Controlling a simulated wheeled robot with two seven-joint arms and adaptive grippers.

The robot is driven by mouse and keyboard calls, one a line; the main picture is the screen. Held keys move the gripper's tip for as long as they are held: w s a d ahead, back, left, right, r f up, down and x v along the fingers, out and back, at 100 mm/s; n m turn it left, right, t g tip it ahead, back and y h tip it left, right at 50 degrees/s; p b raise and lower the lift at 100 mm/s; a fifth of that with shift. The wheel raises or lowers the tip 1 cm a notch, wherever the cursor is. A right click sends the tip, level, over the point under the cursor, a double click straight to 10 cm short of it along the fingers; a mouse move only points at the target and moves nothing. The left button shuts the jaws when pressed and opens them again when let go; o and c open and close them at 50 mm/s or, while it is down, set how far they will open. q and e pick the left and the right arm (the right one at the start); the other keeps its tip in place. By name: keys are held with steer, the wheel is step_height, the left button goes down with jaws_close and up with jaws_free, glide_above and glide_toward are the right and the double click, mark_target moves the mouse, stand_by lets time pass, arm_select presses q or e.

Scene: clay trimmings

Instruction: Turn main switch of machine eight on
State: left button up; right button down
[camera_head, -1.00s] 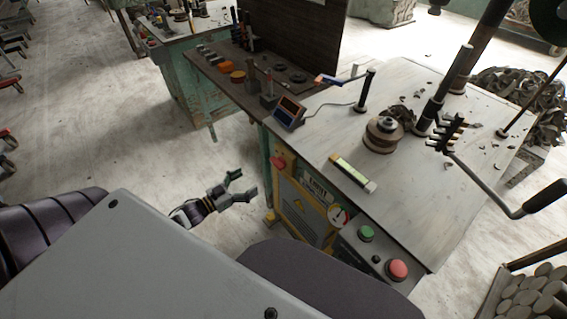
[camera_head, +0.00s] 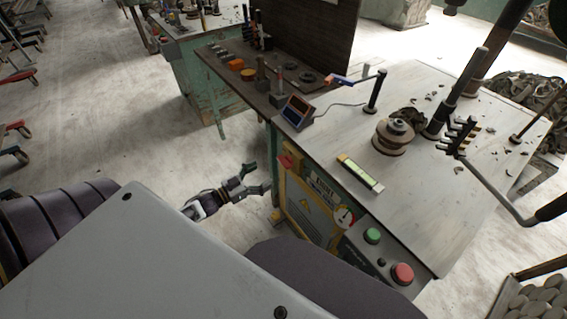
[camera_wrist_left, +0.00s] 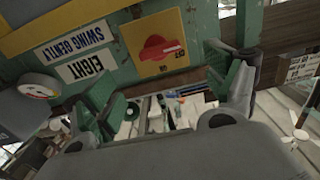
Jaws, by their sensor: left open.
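The main switch is a red rotary knob (camera_head: 286,161) on a yellow plate, at the upper left corner of the machine's front panel. In the left wrist view the red knob (camera_wrist_left: 160,48) shows large on its yellow plate, beside upside-down labels, one reading "EIGHT" (camera_wrist_left: 85,68). My left gripper (camera_head: 262,179) is open and empty, left of and a little below the knob in the head view, apart from it. In the left wrist view its green-padded fingers (camera_wrist_left: 178,98) stand spread below the knob, nothing between them. My right gripper is out of view.
The machine's worktop (camera_head: 420,200) carries a spirit level (camera_head: 360,172), a small display (camera_head: 297,111) and a spool. A gauge (camera_head: 344,217), green button (camera_head: 372,235) and red button (camera_head: 402,273) sit along the front. Bare floor (camera_head: 140,140) lies left of the machine.

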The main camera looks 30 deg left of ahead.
mark_target(281, 163)
arm_select(q)
steer(key=shift+b+x, duration=0.3)
steer(key=shift+x, duration=3)
steer(key=shift+b+x, duration=0.35)
steer(key=shift+x, duration=1.2)
steer(key=shift+w+d, duration=0.15)
steer(key=shift+w, duration=0.2)
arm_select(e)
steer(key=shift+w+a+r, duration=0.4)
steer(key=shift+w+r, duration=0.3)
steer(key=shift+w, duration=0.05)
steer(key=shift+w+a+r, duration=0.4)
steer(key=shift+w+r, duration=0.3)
arm_select(q)
steer(key=shift+c, duration=0.3)
